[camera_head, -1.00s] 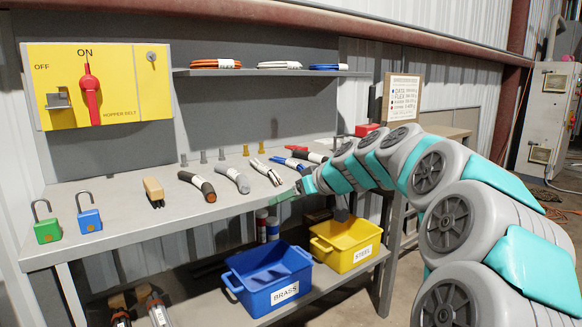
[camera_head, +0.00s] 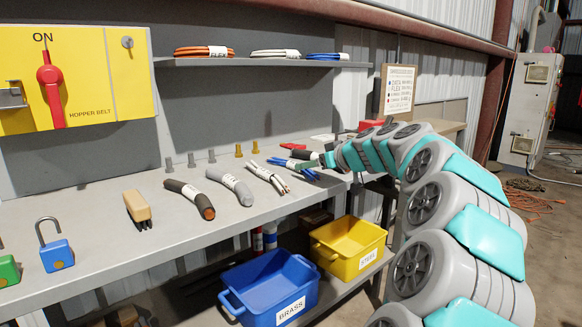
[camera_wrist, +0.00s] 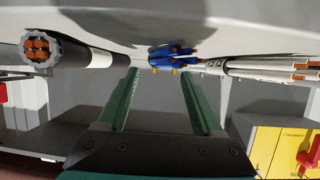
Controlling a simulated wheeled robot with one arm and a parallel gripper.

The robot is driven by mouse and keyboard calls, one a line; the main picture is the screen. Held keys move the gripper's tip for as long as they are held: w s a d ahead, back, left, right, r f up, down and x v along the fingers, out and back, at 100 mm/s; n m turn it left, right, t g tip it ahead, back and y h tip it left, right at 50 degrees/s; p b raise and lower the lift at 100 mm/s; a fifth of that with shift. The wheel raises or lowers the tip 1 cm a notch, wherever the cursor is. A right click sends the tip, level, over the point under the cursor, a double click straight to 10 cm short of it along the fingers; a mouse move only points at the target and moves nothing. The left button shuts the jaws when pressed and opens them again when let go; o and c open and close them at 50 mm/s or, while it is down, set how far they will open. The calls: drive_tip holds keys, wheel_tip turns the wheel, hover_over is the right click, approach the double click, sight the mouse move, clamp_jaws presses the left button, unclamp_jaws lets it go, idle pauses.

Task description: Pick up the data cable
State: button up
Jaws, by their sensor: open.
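The data cable, a short piece ending in a bundle of blue wires, lies on the bench (camera_head: 100,232) towards its right end. Its blue wires show in the head view (camera_head: 280,162) and in the wrist view (camera_wrist: 172,56), where copper-coloured tips are visible. The rest of the cable is hidden. My gripper (camera_wrist: 160,85) is open and empty, with green fingers. In the wrist view the blue wires are just beyond the fingertips, slightly right of the middle. In the head view my gripper (camera_head: 308,166) is small and overlaps the cable; I cannot tell whether they touch.
A black cable (camera_wrist: 85,53) with a pale band lies left of the fingers in the wrist view, and a white multi-wire cable (camera_wrist: 245,68) lies right. Grey (camera_head: 230,185) and dark cables (camera_head: 190,198) lie farther along. Blue (camera_head: 262,317) and yellow bins (camera_head: 328,258) stand below.

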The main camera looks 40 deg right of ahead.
sight(290, 164)
drive_tip(key=shift+d+r+p+x, duration=0.15)
drive_tip(key=shift+p+x, duration=0.2)
drive_tip(key=shift+x, duration=1.2)
drive_tip(key=shift+d+r+p+x, duration=0.15)
drive_tip(key=shift+p+x, duration=0.15)
drive_tip(key=shift+x, duration=1.25)
drive_tip(key=shift+w, duration=0.15)
clamp_jaws()
